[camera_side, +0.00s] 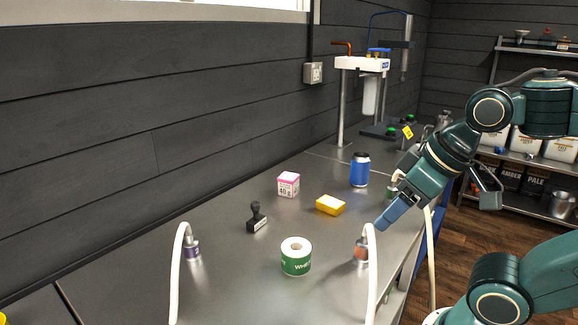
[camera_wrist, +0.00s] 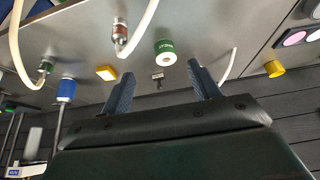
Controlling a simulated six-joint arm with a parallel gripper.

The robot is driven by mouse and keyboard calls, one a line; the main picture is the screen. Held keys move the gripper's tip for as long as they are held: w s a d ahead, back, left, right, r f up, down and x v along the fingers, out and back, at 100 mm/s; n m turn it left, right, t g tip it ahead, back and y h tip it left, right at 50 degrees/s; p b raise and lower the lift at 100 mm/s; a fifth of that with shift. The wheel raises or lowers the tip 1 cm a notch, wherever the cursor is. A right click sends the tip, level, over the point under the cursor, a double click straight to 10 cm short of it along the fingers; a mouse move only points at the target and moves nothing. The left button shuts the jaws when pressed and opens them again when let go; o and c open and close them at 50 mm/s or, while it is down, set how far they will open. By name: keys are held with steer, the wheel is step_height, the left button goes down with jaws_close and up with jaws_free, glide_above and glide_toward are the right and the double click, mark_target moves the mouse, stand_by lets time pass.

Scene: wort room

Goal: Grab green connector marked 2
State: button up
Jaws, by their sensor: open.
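A green-banded connector (camera_wrist: 45,67) on a white hose stands at the left of the wrist view; its number cannot be read. In the side view, a small green part (camera_side: 390,191) shows beside my wrist, mostly hidden by it, and is probably the same connector. My gripper (camera_side: 390,218) is above the bench near its right edge, fingers pointing down and left. In the wrist view the fingers of my gripper (camera_wrist: 160,84) are apart with nothing held between them. The green connector is well left of both fingers there.
An orange-red connector (camera_side: 361,250) with a white hose stands just below my gripper. A purple connector (camera_side: 193,252) stands further left. A green-white roll (camera_side: 296,258), black stamp (camera_side: 257,218), pink box (camera_side: 288,184), yellow block (camera_side: 330,205) and blue can (camera_side: 360,171) stand around.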

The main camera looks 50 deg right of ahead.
steer(key=w+d+r+m+g+h, duration=0.1)
steer(key=w+d+r+m+g, duration=0.2)
steer(key=w+d+m, duration=0.8)
steer(key=d+f+m+g, duration=0.1)
steer(key=d+f, duration=0.2)
steer(key=d, duration=0.6)
steer(key=w+d+f+m, duration=0.1)
steer(key=d+f+m, duration=0.1)
steer(key=d, duration=0.8)
steer(key=d+f+m+g+y, duration=0.1)
steer(key=d+f, duration=0.3)
steer(key=d, duration=0.5)
steer(key=shift+w+d+f+m+g, duration=0.2)
steer(key=shift+w+d+m+g, duration=0.1)
steer(key=shift+m, duration=0.2)
steer(key=shift+s+d+f, duration=0.1)
steer(key=shift+d+f, duration=0.05)
steer(key=shift+d, duration=0.05)
steer(key=shift+f, duration=0.1)
